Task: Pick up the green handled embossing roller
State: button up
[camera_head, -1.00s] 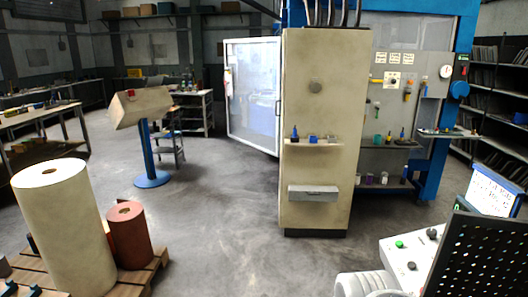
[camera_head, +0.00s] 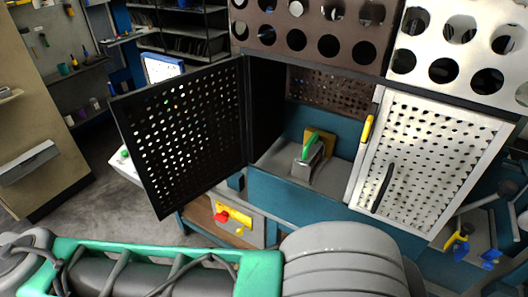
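A green-handled tool (camera_head: 311,148) with a grey body stands inside an open blue cabinet (camera_head: 290,190), on its grey floor. It looks like the embossing roller, though its roller part is not clear. A yellow-brown block (camera_head: 326,140) is right behind it. My gripper is not in view. Large grey and green parts along the bottom edge look like my own arm, close to the camera and apart from the tool.
A black perforated door (camera_head: 185,135) stands open at the left of the cabinet opening. A white perforated door (camera_head: 430,160) with a dark handle is at its right. A panel with a red knob (camera_head: 222,216) is below. Blue-and-yellow tools (camera_head: 460,243) are at lower right.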

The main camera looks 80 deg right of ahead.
aim_at(314, 151)
jog(key=u, duration=0.2)
jog(key=k, duration=0.85)
jog(key=z, duration=0.65)
